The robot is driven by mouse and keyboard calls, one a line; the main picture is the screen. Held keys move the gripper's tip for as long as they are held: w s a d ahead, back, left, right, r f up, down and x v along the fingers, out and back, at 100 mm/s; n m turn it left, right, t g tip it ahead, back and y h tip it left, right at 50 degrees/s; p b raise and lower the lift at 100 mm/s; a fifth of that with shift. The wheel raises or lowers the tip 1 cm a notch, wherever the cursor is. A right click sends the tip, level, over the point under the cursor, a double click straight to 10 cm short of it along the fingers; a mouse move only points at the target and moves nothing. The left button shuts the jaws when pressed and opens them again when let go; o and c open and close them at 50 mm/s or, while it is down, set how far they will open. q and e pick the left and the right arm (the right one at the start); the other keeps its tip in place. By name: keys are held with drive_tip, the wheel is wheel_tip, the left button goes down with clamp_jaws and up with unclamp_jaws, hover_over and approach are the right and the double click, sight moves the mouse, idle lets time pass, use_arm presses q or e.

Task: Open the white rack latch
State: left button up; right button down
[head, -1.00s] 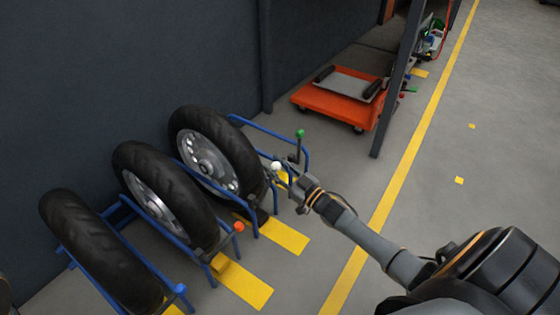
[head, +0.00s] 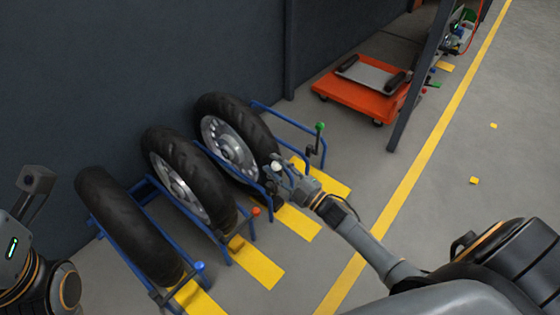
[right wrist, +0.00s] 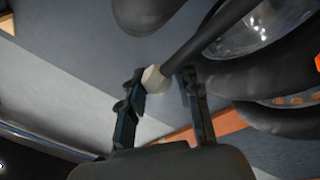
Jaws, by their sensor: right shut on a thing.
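The white latch knob (head: 277,168) sits on a dark lever at the front of the far wheel bay in the blue rack (head: 276,197). My right gripper (head: 280,177) is shut on it. In the right wrist view the pale knob (right wrist: 154,80) is between the two dark fingers of my right gripper (right wrist: 163,92), with its dark lever running up to the right. The lever's base is hidden behind my gripper in the head view. Part of my left arm and what looks like its gripper (head: 36,182) show at the left edge; its fingers are not clear.
Green (head: 320,127), orange (head: 255,211) and blue (head: 199,266) knobs mark other latches. Black-tyred wheels (head: 230,145) stand in the rack against a dark wall. An orange cart (head: 362,102) is behind a post (head: 420,85). Floor right of the yellow line is mostly clear.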

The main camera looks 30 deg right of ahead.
drive_tip(key=shift+s+a+f+n, duration=0.1)
drive_tip(key=shift+s+f+n, duration=0.05)
drive_tip(key=shift+f+n, duration=0.2)
drive_tip(key=shift+g, duration=0.3)
drive_tip(key=c, duration=1)
unclamp_jaws()
drive_tip(key=shift+f, duration=0.1)
drive_tip(key=shift+o, duration=0.5)
drive_tip(key=shift+r, duration=0.2)
drive_tip(key=v, duration=1.2)
drive_tip(key=shift+f, duration=0.2)
